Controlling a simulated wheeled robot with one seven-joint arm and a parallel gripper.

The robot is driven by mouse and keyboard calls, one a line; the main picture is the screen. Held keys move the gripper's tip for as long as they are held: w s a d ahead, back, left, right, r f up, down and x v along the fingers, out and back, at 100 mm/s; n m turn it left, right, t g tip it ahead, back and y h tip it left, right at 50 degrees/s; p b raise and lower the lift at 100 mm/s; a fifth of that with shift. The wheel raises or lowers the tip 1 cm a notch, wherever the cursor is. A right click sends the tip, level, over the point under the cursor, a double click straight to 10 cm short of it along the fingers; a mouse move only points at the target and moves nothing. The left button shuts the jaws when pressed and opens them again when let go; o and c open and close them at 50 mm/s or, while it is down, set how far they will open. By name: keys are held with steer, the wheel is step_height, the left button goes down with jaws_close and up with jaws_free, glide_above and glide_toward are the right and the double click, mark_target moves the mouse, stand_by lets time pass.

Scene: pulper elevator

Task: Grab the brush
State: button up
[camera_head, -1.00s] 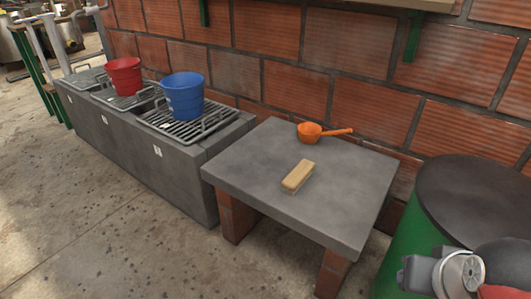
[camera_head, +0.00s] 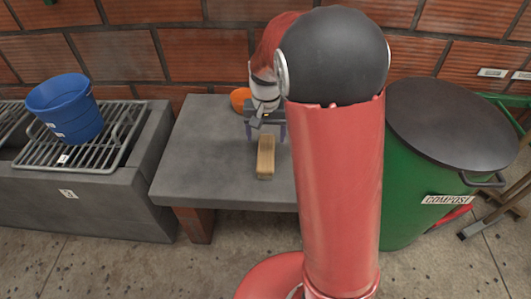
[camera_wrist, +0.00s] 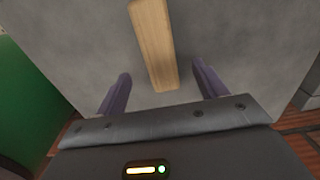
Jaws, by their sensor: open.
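The brush (camera_head: 265,157) lies on the grey stone table (camera_head: 205,150), with its wooden back facing up. In the wrist view the brush (camera_wrist: 154,45) runs from the top edge down toward the space between my fingers. My gripper (camera_head: 266,130) is open and empty, above the table at the far end of the brush. In the wrist view my gripper (camera_wrist: 160,82) has its two purple fingers apart, one on each side of the brush's near end. I cannot tell the exact height of the fingers above the table. Bristles are hidden.
An orange ladle (camera_head: 240,98) lies at the back of the table, partly hidden by my arm. A blue bucket (camera_head: 68,108) stands on a grate (camera_head: 100,147) at left. A green compost bin (camera_head: 410,180) with a black lid stands at right. A brick wall rises behind.

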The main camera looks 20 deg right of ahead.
mark_target(266, 151)
steer(key=f, duration=0.8)
steer(key=shift+s, duration=0.2)
steer(key=c, duration=1.1)
steer(key=shift+r, duration=0.15)
